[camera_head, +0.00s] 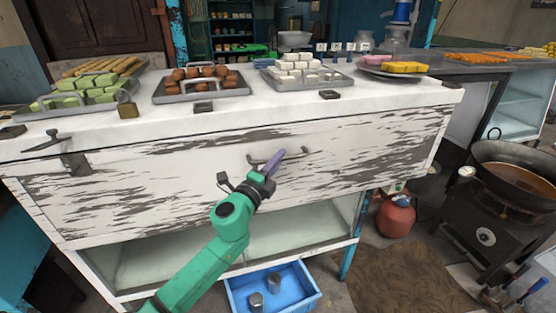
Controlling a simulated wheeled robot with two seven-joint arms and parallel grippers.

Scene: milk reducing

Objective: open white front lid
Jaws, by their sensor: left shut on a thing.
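The white front lid (350,150) is a wide board with worn, peeling paint on the front of the counter. It looks closed, hanging flat below the white top. A thin dark handle (298,153) is fixed near its middle. My left gripper (273,163) is at this handle, its purple fingers shut around the handle's left part. The fingers hide some of the handle. My left arm comes up from the bottom of the view. My right gripper is not in view.
Trays of sweets (205,84) stand on the counter top (270,105). Below the lid is an open glass-sided shelf, with a blue crate (312,297) on the floor. A red gas cylinder (395,218) and a stove with a large pan (515,178) stand at the right.

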